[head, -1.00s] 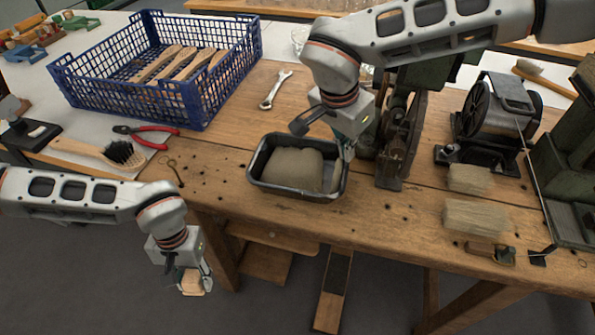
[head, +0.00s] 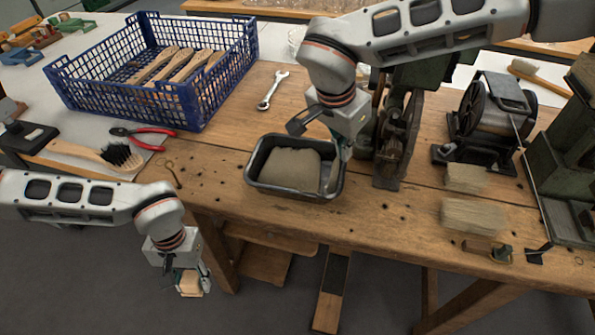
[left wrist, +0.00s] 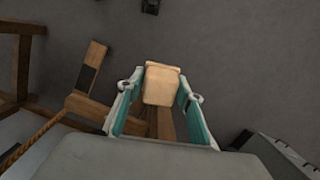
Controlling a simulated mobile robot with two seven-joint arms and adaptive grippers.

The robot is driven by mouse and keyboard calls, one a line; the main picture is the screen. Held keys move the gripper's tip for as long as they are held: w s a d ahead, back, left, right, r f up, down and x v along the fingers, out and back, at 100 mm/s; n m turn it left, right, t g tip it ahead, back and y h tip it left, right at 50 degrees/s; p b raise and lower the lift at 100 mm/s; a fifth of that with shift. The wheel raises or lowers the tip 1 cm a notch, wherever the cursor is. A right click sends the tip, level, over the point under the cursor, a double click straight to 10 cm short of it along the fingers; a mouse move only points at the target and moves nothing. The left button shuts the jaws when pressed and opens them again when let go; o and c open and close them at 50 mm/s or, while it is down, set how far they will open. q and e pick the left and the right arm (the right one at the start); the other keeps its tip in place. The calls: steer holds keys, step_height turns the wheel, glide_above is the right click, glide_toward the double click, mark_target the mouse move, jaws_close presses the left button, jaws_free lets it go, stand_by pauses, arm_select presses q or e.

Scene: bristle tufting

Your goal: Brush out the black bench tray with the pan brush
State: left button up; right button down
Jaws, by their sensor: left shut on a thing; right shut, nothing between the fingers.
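The black bench tray (head: 251,166) sits near the front edge of the wooden bench, with a beige mass (head: 292,168) inside it. A brush (head: 118,156) with a wooden handle and black bristles lies on the bench at the left. My left gripper (head: 188,280) hangs in front of the bench, over the floor. It is shut on a pale wooden block (head: 191,286), which also shows between the fingers in the left wrist view (left wrist: 161,84). My right gripper (head: 336,172) is shut and empty at the right side of the tray; its tips are partly hidden.
A blue crate (head: 190,104) with several wooden handles stands at the back left. Red pliers (head: 145,138) and a spanner (head: 271,91) lie on the bench. Pale bristle bundles (head: 472,216) and machines (head: 490,118) are at the right. Bench between brush and tray is mostly clear.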

arm_select(q)
steer(key=shift+f, duration=0.1)
arm_select(e)
steer(key=shift+f, duration=0.65)
stand_by(0.3)
